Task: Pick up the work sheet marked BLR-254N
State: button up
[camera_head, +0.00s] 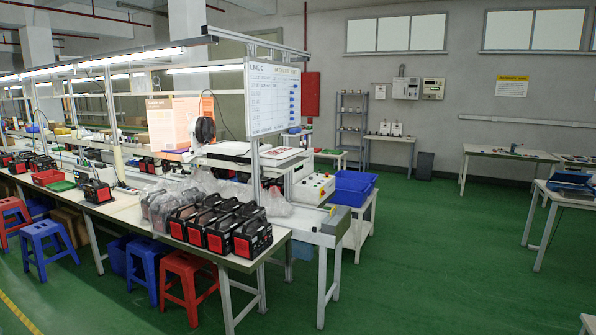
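No marking BLR-254N can be read at this distance, so I cannot tell which sheet is the work sheet. A flat sheet-like item (281,154) with dark and reddish print lies on the equipment below the whiteboard. An orange printed sheet (172,124) stands upright behind the bench, left of the whiteboard. Some flat items (578,158) lie on a table at the far right, too small to make out. My gripper is not in view.
A long workbench (130,207) with several black-and-red power units (212,242) runs along the left. Blue and red stools (187,262) stand before it. A whiteboard (273,97) and a blue bin (352,186) are at its end. Green floor (430,250) is clear between bench and right-hand tables (510,154).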

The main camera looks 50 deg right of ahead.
aim_at(381, 91)
jog(key=i+l+z, duration=0.15)
jog(key=l+z, duration=0.15)
jog(key=l, duration=0.2)
jog(key=i+l+z, duration=0.15)
jog(key=l+z, duration=0.2)
jog(key=i+l+z, duration=0.3)
jog(key=l, duration=0.2)
jog(key=i+l+z, duration=1.1)
jog(key=i+z, duration=0.15)
jog(key=i, duration=0.3)
jog(key=i+l+z, duration=0.1)
jog(key=i+z, duration=0.2)
jog(key=i, duration=8.65)
jog(key=i+j+u, duration=0.1)
jog(key=i+u, duration=0.15)
jog(key=i, duration=0.45)
jog(key=i+l+u, duration=0.2)
jog(key=i, duration=0.55)
jog(key=i+u, duration=0.25)
jog(key=i, duration=0.45)
jog(key=i+u, duration=0.15)
jog(key=i, duration=0.55)
jog(key=i+l+u, duration=0.15)
jog(key=i, duration=0.5)
